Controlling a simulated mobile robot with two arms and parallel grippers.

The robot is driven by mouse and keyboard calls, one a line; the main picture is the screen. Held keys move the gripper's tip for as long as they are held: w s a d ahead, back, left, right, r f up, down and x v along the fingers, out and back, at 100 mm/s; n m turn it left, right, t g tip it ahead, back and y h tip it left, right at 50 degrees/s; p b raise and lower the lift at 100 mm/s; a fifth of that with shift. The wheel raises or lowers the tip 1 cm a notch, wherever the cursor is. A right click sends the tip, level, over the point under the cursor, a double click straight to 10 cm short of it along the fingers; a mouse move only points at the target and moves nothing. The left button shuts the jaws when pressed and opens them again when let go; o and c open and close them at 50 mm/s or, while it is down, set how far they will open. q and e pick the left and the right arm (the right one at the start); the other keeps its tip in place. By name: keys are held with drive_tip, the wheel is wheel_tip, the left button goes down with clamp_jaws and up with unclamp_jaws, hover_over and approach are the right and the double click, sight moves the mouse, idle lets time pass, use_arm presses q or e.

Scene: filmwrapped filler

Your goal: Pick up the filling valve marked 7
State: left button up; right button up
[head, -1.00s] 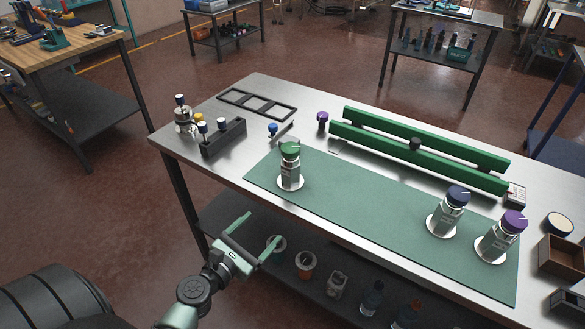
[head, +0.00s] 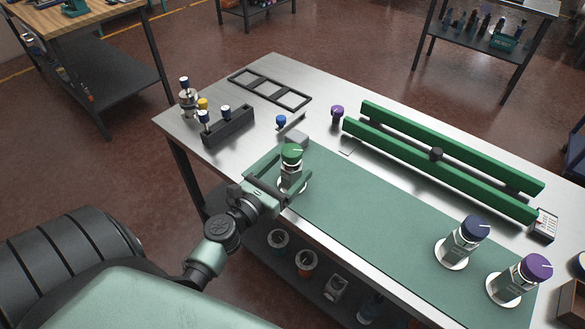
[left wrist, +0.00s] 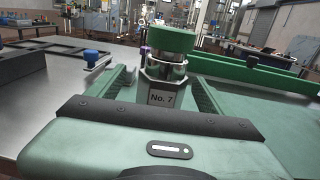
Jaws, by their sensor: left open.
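The filling valve marked 7 (head: 291,170) stands upright on a white disc at the left end of the green mat (head: 385,237). It has a green cap, and its "No. 7" label (left wrist: 161,99) reads clearly in the left wrist view. My left gripper (head: 287,182) is open, with one finger on each side of the valve's body. I cannot tell whether the fingers touch it. Two other valves, one with a dark blue cap (head: 463,243) and one with a purple cap (head: 518,279), stand at the mat's right end. My right gripper is not in view.
A green two-bar rail (head: 436,167) runs along the back of the table. A dark block with knobs (head: 229,127), a black frame (head: 270,88) and a blue-knobbed part (head: 281,120) lie at the left. The mat's middle is clear.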

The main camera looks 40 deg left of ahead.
use_arm(q)
drive_tip(key=w+p, duration=0.1)
drive_tip(key=w, duration=0.3)
drive_tip(key=shift+d, duration=0.2)
drive_tip(key=shift+w, duration=0.2)
drive_tip(key=shift+s, duration=0.1)
drive_tip(key=shift+c, duration=1.2)
clamp_jaws()
drive_tip(key=shift+r, duration=0.1)
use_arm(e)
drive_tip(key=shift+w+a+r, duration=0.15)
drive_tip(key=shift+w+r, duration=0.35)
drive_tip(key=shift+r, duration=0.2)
